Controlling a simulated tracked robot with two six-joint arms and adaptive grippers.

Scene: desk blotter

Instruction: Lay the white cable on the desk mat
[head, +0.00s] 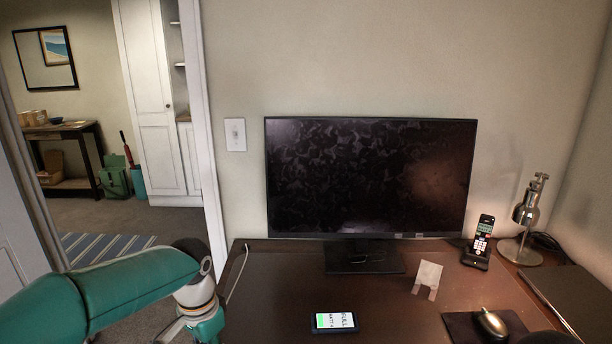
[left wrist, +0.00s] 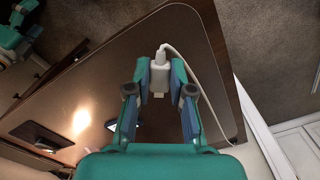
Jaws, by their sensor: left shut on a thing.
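The white cable (left wrist: 180,53) shows in the left wrist view. Its white block-shaped plug end (left wrist: 160,77) sits between the fingertips of my left gripper (left wrist: 160,82), which is shut on it above the brown desk. From there the cable curves right and down along the desk edge. In the head view a stretch of white cable (head: 238,274) lies near the desk's left back corner. My left gripper (head: 207,328) is at the bottom left there, its fingertips hidden. A dark mat (head: 455,327) lies under the mouse at the right.
A phone (head: 334,323) lies on the desk front. A monitor (head: 371,178) stands behind it, with a small card stand (head: 428,275) to its right. A mouse (head: 490,322), cordless phone (head: 480,246) and lamp (head: 523,250) are at the right. Bare desk separates phone and mat.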

